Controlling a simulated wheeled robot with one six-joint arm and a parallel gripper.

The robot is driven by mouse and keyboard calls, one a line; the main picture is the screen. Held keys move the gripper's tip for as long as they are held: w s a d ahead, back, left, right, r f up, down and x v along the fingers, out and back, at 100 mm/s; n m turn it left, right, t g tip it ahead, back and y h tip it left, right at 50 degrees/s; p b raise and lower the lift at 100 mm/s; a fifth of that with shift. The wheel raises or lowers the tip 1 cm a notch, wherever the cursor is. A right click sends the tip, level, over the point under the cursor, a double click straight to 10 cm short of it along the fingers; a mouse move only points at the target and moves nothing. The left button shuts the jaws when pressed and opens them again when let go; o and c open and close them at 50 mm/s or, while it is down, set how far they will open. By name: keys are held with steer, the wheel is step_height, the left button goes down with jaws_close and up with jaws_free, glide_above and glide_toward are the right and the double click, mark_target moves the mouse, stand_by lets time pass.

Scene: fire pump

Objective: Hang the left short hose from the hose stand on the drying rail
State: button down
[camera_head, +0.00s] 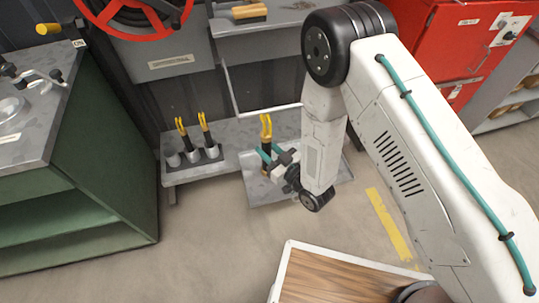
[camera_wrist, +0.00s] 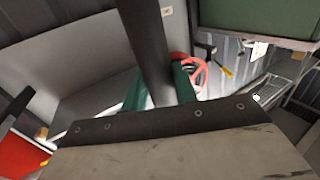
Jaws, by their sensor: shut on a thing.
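My gripper (camera_head: 268,158), with teal fingers, is shut on a short dark hose with a yellow forked top (camera_head: 266,127). The hose is upright, and its fork overlaps the pale drying rail (camera_head: 285,108) in the head view. I cannot tell whether the fork touches the rail. In the wrist view, the dark hose (camera_wrist: 146,45) runs between the teal fingers (camera_wrist: 158,95). The hose stand (camera_head: 193,157) is to the left on a low grey bench. Two similar yellow-forked hoses (camera_head: 182,134) (camera_head: 206,130) stand in it, and its left cup (camera_head: 173,160) looks empty.
A grey tray (camera_head: 285,192) lies below the held hose. A green bench (camera_head: 95,175) stands at left, a red cabinet (camera_head: 465,45) at upper right. A red wheel (camera_head: 135,30) is above the stand. A wood-topped surface (camera_head: 335,280) is at the front. Open floor lies between.

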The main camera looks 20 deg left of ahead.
steer(key=w+a+f, duration=0.1)
steer(key=w+a, duration=0.2)
steer(key=w, duration=0.2)
steer(key=shift+w+a+f, duration=0.15)
steer(key=shift+w+f, duration=0.15)
steer(key=shift+f, duration=0.05)
stand_by(0.4)
steer(key=c, duration=1)
jaws_free()
steer(key=shift+s, duration=0.1)
steer(key=v, duration=0.7)
steer(key=shift+s+d, duration=0.15)
steer(key=shift+d, duration=0.2)
steer(key=shift+f, duration=0.15)
